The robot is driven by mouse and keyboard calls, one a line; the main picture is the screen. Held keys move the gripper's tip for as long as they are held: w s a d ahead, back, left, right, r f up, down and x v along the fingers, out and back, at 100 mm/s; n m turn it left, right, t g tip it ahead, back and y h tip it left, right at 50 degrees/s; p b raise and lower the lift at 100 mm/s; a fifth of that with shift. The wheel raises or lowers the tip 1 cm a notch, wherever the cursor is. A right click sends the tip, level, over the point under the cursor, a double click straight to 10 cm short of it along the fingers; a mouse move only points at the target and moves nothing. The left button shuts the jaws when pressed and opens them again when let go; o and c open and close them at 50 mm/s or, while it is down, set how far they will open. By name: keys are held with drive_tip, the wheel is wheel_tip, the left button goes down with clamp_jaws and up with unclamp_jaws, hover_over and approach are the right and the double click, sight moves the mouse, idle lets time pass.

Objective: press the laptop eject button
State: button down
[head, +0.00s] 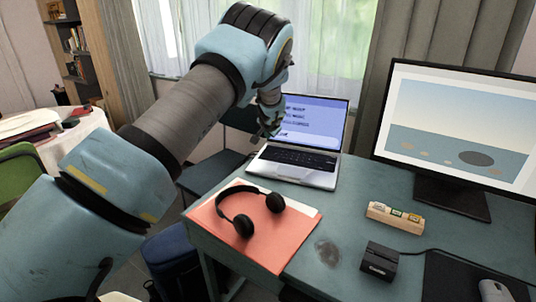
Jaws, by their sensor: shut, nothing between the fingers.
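The open laptop (292,173) stands at the back left of the teal desk. Its screen (318,118) is lit with a pale blue display, and its dark keyboard shows. The eject button is too small to make out. My gripper (268,134) is shut and empty, in front of the left part of the laptop screen and above the laptop's left rear corner. I cannot tell whether its fingertips touch the laptop.
Black headphones (243,226) lie on an orange folder (275,251) at the desk's left edge. A monitor (461,119) stands at the right. A wooden block holder (395,217), a small black box (379,261) and a mouse (495,290) sit nearer.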

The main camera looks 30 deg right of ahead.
drive_tip(key=shift+f+b, duration=1.05)
drive_tip(key=shift+f, duration=0.4)
drive_tip(key=shift+f, duration=0.1)
idle(0.8)
drive_tip(key=shift+f+b, duration=0.35)
drive_tip(key=shift+b, duration=0.2)
drive_tip(key=shift+f+b, duration=0.25)
drive_tip(key=shift+b, duration=0.15)
idle(0.4)
drive_tip(key=shift+r+p, duration=0.3)
drive_tip(key=shift+r, duration=0.4)
drive_tip(key=shift+r+p, duration=1.35)
drive_tip(key=shift+r, duration=1.2)
